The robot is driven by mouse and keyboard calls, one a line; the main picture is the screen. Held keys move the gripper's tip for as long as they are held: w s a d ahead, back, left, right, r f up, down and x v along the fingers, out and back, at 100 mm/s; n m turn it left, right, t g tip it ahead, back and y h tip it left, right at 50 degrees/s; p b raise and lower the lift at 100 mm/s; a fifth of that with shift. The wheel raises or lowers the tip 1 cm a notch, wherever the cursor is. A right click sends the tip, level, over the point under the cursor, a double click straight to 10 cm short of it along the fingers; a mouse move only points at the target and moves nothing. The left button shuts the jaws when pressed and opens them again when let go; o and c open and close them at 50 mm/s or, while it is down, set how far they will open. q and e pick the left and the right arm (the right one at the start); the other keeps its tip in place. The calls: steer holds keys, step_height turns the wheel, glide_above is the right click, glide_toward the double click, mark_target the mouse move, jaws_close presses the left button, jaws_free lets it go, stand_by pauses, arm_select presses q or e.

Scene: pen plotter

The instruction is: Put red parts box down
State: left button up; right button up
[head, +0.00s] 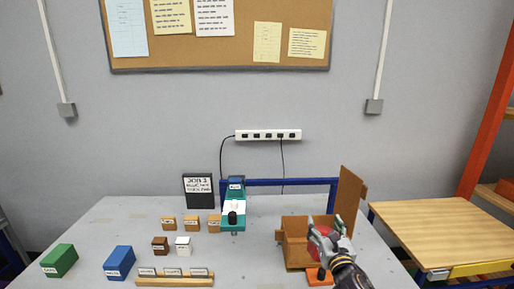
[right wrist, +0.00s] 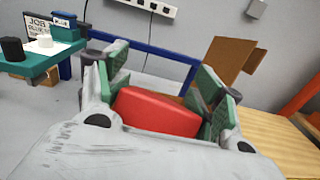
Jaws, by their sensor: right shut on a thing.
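The red parts box (right wrist: 157,112) is between the green-padded fingers of my right gripper (right wrist: 165,100) in the right wrist view. In the head view, the right gripper (head: 328,240) is in front of and over the cardboard box (head: 294,254), with a bit of red showing behind its fingers. It is shut on the red box. The fingers and wrist hide much of it, and I cannot tell whether its underside touches anything. My left gripper is not in view.
The open cardboard box has a raised flap (head: 350,195). An orange-red piece (head: 319,277) lies at its front. A teal device (head: 233,214), green box (head: 60,261), blue box (head: 119,263), several small boxes and a wooden rack (head: 175,281) stand left. A wooden table (head: 440,232) is right.

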steer(key=s+f, duration=0.6)
steer(key=f, duration=0.7)
steer(key=shift+s+d, duration=0.3)
steer(key=shift+s, duration=0.1)
steer(key=shift+s+a+r+n+g+y, duration=0.25)
steer(key=shift+s+a+r+n+y, duration=0.4)
steer(key=shift+a+r+y, duration=0.65)
steer(key=shift+s+a+r+n+g+y, duration=0.2)
steer(key=shift+s+a+r+n+y, duration=0.15)
steer(key=shift+a+r+n+y, duration=0.85)
steer(key=shift+s+a+r+n+g+y, duration=0.4)
steer(key=shift+a+r+y, duration=0.5)
steer(key=shift+a+r, duration=0.75)
steer(key=shift+c, duration=0.2)
steer(key=s+a+r+n+g+y, duration=0.2)
steer(key=s+a+r+n+y, duration=0.1)
steer(key=a+r, duration=0.3)
steer(key=shift+a+r+y, duration=0.3)
steer(key=shift+r+y, duration=0.4)
steer(key=shift+y, duration=0.2)
steer(key=shift+n+g, duration=0.25)
